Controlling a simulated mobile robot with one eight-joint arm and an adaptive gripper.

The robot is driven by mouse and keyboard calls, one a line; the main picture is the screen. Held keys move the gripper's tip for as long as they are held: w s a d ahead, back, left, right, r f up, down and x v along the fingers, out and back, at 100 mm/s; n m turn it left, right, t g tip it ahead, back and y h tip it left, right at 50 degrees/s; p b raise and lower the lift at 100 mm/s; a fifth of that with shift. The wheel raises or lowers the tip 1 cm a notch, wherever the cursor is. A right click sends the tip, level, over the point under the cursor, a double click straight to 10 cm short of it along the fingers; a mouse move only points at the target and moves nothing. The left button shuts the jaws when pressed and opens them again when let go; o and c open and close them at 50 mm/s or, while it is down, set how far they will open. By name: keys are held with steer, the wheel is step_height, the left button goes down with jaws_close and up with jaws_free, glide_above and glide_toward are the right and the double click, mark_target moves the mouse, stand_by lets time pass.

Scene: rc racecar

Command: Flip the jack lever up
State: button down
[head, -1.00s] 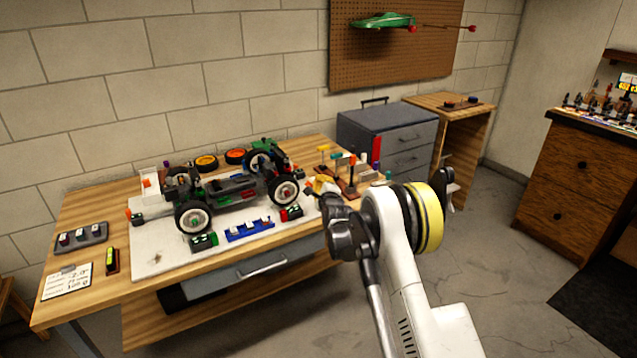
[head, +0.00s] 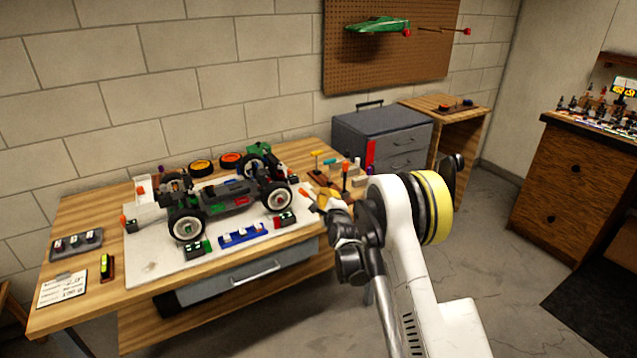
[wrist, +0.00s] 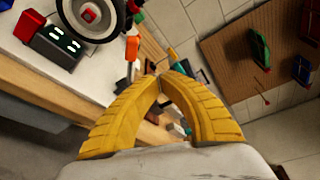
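The RC racecar (head: 235,203) stands on a white mat (head: 160,262) on the wooden bench. Small dark boxes sit around it: one with a red end (head: 285,219) by the near right wheel, one with a green end (head: 196,248) by the near left wheel. I cannot tell which part is the jack lever. My gripper (head: 318,199) is at the bench's right front edge, right of the car, apart from it. In the wrist view its yellow fingers (wrist: 163,76) meet at the tips with nothing between them. The red-ended box (wrist: 52,42) and a wheel (wrist: 92,12) show upper left; an orange piece (wrist: 131,47) is near the fingertips.
A blue tray (head: 242,235) lies at the mat's front edge. Several small tools stand on a wooden holder (head: 322,181) behind my gripper. A grey drawer cabinet (head: 352,130) stands behind the bench. Open floor lies to the right.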

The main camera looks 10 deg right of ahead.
steer(key=shift+s+d+f, duration=0.15)
steer(key=shift+s+f, duration=0.05)
steer(key=shift+s, duration=0.5)
steer(key=shift+s+d+f, duration=0.1)
steer(key=shift+s+f, duration=0.05)
steer(key=shift+s, duration=0.55)
steer(key=s+a+r+n+g+y, duration=0.1)
steer(key=s+a+r+n+g, duration=0.25)
steer(key=s+r+n, duration=1.15)
steer(key=s+d+n+g+h, duration=0.1)
steer(key=s+n+g, duration=0.5)
steer(key=s, duration=2.8)
steer(key=shift+s+r+n, duration=0.15)
steer(key=shift+s+n, duration=0.2)
steer(key=shift+n, duration=0.45)
